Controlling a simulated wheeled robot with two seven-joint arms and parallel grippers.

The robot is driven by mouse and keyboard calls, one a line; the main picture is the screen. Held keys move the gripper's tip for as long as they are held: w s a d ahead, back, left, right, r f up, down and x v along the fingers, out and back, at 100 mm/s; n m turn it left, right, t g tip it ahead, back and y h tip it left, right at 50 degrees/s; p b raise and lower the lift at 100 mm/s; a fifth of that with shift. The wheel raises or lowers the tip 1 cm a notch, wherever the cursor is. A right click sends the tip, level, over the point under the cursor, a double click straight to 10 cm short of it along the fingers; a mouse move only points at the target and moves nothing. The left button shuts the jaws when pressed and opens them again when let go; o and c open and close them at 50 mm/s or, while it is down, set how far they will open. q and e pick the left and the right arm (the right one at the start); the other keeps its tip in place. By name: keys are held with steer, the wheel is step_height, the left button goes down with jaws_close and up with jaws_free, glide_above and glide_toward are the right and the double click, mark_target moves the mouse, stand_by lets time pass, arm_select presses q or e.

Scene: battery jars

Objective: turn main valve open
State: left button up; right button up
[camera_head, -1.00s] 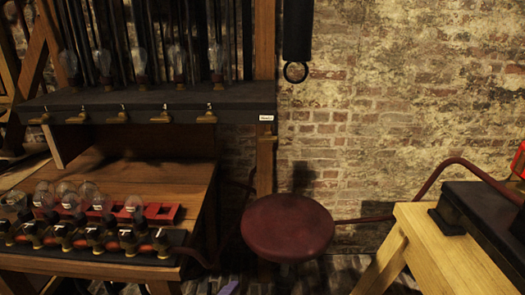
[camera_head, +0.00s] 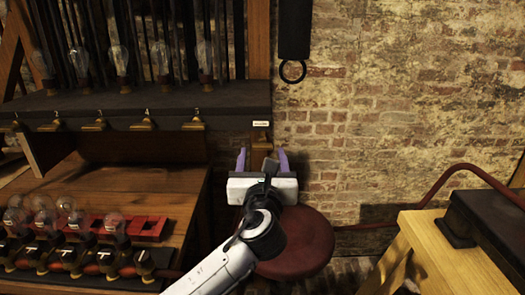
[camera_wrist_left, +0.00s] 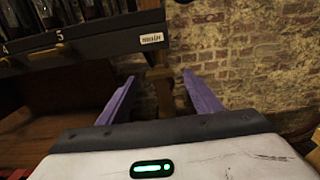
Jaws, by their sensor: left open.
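My left gripper (camera_head: 262,157) is open and empty, with its purple fingers pointing at the wooden post under the shelf's right end. A small white label (camera_head: 261,123), which reads like "MAIN" in the wrist view (camera_wrist_left: 152,38), sits on the shelf's front edge just above the fingers. Below the label, a dim brownish shape (camera_wrist_left: 158,74) shows between the fingertips (camera_wrist_left: 158,80); I cannot tell whether it is the main valve's handle or part of the post. The fingers appear apart from it. The right gripper is not in view.
Several brass valves (camera_head: 140,124) line the shelf edge (camera_head: 228,110) to the left. Bulb-topped jars (camera_head: 112,240) stand on the wooden bench (camera_head: 180,190). A round red stool (camera_head: 305,245) is behind my forearm. A yellow wooden bench (camera_head: 440,250) is at right.

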mark_target(262, 149)
arm_select(q)
steer(key=shift+w, duration=1.75)
steer(key=c, duration=1.1)
steer(key=shift+o, duration=0.2)
steer(key=n, duration=0.3)
steer(key=shift+n+p, duration=0.3)
steer(key=shift+n, duration=1.7)
